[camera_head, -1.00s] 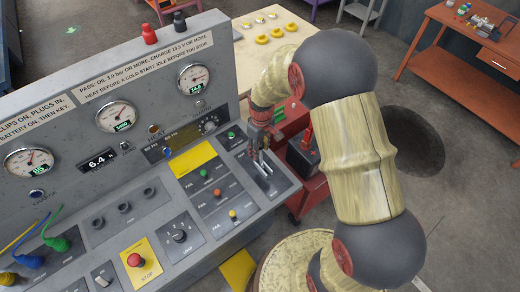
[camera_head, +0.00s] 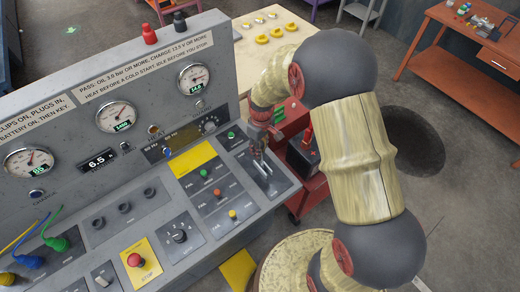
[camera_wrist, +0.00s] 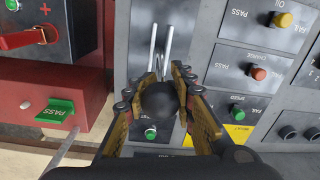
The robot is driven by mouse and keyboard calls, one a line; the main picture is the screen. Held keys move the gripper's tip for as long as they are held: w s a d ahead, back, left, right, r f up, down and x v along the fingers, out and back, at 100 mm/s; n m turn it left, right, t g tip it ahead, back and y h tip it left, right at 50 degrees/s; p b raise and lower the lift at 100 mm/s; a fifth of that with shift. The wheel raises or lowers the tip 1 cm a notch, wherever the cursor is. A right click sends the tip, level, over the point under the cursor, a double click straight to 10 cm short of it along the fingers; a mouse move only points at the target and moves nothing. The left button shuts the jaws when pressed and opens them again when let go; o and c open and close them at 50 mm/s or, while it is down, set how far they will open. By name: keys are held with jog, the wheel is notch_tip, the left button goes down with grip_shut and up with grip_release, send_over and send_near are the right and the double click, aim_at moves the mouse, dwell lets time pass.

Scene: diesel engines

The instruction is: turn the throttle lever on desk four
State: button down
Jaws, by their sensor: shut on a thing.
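The throttle lever shows in the wrist view as a round black knob (camera_wrist: 160,98) between my two fingers, over a dark panel with two pale parallel rails (camera_wrist: 158,48). My gripper (camera_wrist: 158,92) is shut on this knob, with a finger on each side. In the head view my gripper (camera_head: 259,152) reaches down from above onto the slotted lever plate (camera_head: 274,182) at the right end of the grey desk (camera_head: 215,235). The lever's knob is mostly hidden there by my fingers. No desk number is readable.
Left of the lever plate are PASS/FAIL button panels (camera_head: 213,190), a rotary knob (camera_head: 180,236) and a red stop button (camera_head: 134,260). Gauges (camera_head: 118,116) stand on the upright panel. A red cart with a dark battery (camera_head: 303,157) stands close on the right.

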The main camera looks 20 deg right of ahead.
jog(key=shift+w+r, duration=0.1)
jog(key=shift+w, duration=0.05)
jog(key=shift+w+a+g, duration=0.1)
jog(key=shift+w+g, duration=0.15)
jog(key=shift+g, duration=0.05)
jog(key=c, duration=1.5)
grip_release()
jog(key=shift+s, duration=0.1)
jog(key=shift+o, duration=0.2)
jog(key=r, duration=0.8)
jog(key=w+r, duration=0.1)
jog(key=r, duration=0.2)
jog(key=shift+r, duration=0.4)
